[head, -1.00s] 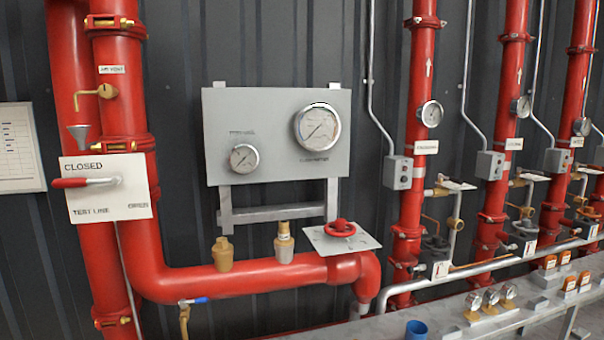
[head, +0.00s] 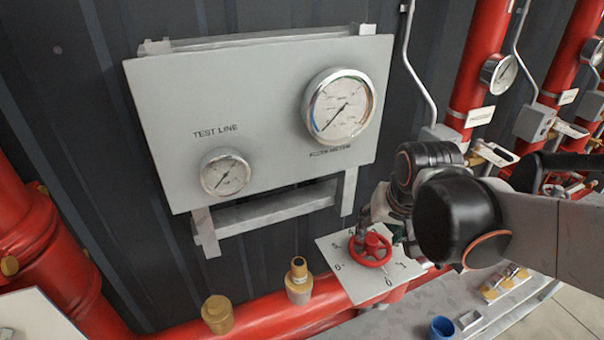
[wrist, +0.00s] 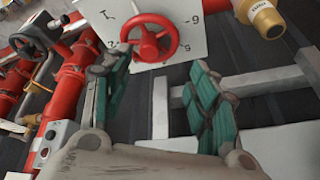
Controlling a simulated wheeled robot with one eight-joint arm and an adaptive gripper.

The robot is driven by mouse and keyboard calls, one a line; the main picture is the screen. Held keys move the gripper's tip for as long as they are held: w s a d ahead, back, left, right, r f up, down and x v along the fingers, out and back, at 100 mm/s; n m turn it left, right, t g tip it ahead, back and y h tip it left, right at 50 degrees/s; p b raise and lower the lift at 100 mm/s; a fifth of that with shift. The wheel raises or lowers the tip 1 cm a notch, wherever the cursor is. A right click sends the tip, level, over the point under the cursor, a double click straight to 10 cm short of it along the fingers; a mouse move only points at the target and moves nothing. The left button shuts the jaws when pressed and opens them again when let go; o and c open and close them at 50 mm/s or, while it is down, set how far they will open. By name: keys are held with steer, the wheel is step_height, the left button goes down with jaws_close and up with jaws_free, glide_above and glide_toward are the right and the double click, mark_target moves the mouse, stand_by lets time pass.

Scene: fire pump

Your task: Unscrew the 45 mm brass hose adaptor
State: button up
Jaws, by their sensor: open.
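Two brass fittings stand upright on the red horizontal pipe in the head view. The left one (head: 217,314) is wide and plain. The right one (head: 298,281) has a narrower top and a pale label band; a labelled brass fitting (wrist: 262,17) shows at the wrist view's top right. I cannot read which is 45 mm. My gripper (wrist: 160,68) is open and empty, its green-padded fingers below the red handwheel (wrist: 148,38) in the wrist view. In the head view, my gripper (head: 382,222) is beside the handwheel (head: 370,249), right of both fittings, partly hidden by my arm.
The handwheel sits on a white numbered plate (head: 342,272). A grey gauge panel (head: 260,110) with two gauges hangs behind, on a bracket (head: 270,214). A blue cup (head: 442,328) stands on the grey bench (head: 455,292) at lower right. Red risers stand at right.

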steer(key=w+a+r+g+p, duration=0.1)
steer(key=w+a+r+p, duration=0.45)
steer(key=p, duration=0.55)
steer(key=n+g, duration=0.3)
steer(key=g, duration=0.1)
glide_above(299, 263)
step_height(299, 263, down, 4)
steer(key=shift+h, duration=0.3)
step_height(299, 263, down, 12)
steer(key=b, duration=0.7)
steer(key=shift+f+b, duration=0.25)
steer(key=shift+b, duration=0.15)
steer(key=shift+c, duration=0.3)
